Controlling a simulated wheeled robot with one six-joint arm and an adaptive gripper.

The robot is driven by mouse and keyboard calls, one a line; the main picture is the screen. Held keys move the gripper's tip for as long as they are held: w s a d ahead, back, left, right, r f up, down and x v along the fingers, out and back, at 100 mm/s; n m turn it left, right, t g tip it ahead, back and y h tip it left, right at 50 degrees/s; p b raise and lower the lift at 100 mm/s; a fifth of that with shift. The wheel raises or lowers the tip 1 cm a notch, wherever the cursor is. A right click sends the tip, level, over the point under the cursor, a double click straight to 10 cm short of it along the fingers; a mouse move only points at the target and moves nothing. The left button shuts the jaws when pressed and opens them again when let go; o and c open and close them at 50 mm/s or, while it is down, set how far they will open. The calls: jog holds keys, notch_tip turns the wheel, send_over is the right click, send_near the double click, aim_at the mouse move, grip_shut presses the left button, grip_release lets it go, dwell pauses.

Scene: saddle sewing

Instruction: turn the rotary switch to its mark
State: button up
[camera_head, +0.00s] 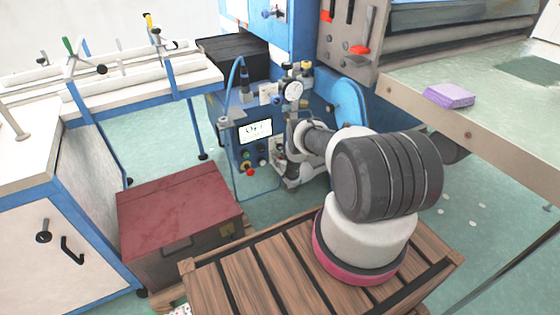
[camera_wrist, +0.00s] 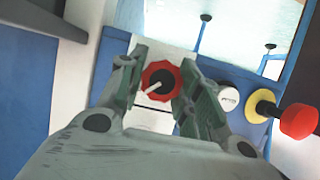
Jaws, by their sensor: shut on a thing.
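The rotary switch (camera_wrist: 161,77) has a scalloped red body, a dark centre and a white pointer slanting to the lower left in the wrist view. My gripper (camera_wrist: 164,70) has one finger on each side of it and is shut on it. The switch's mark cannot be made out. In the head view, the blue control box (camera_head: 240,151) with a lit display (camera_head: 255,132) stands left of my arm's end. My arm hides part of that area, so the grip is not clear there.
Beside the switch are a white button (camera_wrist: 229,97) and a red mushroom button (camera_wrist: 299,121) on a yellow base (camera_wrist: 260,105). A dial gauge (camera_head: 293,91) stands close above my arm's end. A dark red chest (camera_head: 180,205) and a slatted wooden crate (camera_head: 245,280) are nearer.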

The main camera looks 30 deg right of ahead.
jog(key=n+h, duration=0.2)
jog(key=shift+a+n, duration=0.15)
jog(key=shift+n, duration=0.25)
jog(key=shift+f+n+t+h, duration=0.1)
jog(key=shift+n+t+h, duration=0.3)
jog(key=shift+n+h, duration=0.9)
jog(key=shift+n+y, duration=0.3)
jog(key=shift+n, duration=0.1)
jog(key=o, duration=1)
jog(key=shift+o, duration=0.2)
jog(key=v, duration=1.2)
